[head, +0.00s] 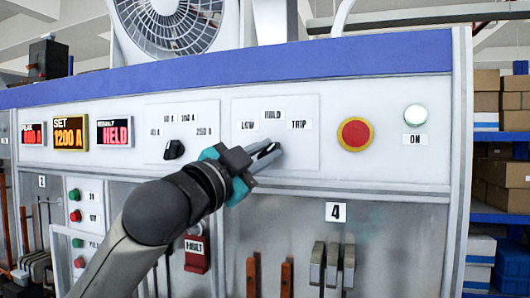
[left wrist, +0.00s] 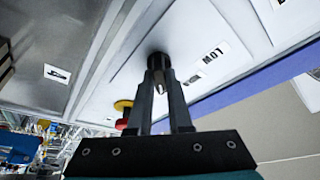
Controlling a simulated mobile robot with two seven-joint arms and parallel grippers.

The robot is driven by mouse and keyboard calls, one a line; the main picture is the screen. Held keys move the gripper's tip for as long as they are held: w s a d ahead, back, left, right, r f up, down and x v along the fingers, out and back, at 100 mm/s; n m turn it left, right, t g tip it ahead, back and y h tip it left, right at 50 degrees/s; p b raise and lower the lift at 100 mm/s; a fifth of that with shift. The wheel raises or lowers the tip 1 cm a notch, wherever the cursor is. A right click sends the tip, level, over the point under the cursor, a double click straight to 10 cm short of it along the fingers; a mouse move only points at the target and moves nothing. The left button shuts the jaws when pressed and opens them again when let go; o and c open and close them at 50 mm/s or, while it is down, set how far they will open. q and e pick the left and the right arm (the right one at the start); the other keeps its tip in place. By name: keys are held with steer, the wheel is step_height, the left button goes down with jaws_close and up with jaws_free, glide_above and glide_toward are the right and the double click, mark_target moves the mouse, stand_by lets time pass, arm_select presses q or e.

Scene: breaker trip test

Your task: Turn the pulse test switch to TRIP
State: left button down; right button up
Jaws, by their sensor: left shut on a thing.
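The pulse test switch is a dark knob (left wrist: 157,59) on a white plate (head: 305,150) labelled LOW, HOLD and TRIP. My left gripper (head: 268,153) reaches the plate from the lower left and is shut on the knob. In the head view the fingers hide most of the knob, so I cannot tell its exact pointing. The TRIP label (head: 298,125) is right of HOLD (head: 273,115) in the head view. My right gripper is not in view.
A red emergency button (head: 355,134) with a yellow ring and a lit ON lamp (head: 415,115) are to the right. A smaller selector knob (head: 174,149) is to the left. Upright levers (head: 332,265) stand below.

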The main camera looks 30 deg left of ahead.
arm_select(q)
steer(key=c, duration=0.8)
jaws_free()
steer(key=shift+c, duration=0.2)
steer(key=shift+s+f+b, duration=0.25)
steer(key=shift+s+b, duration=0.1)
steer(key=shift+s, duration=0.1)
steer(key=b+v, duration=0.2)
steer(key=v, duration=0.2)
steer(key=shift+f, duration=0.1)
steer(key=b, duration=1)
glide_toward(266, 154)
steer(key=shift+v, duration=2.8)
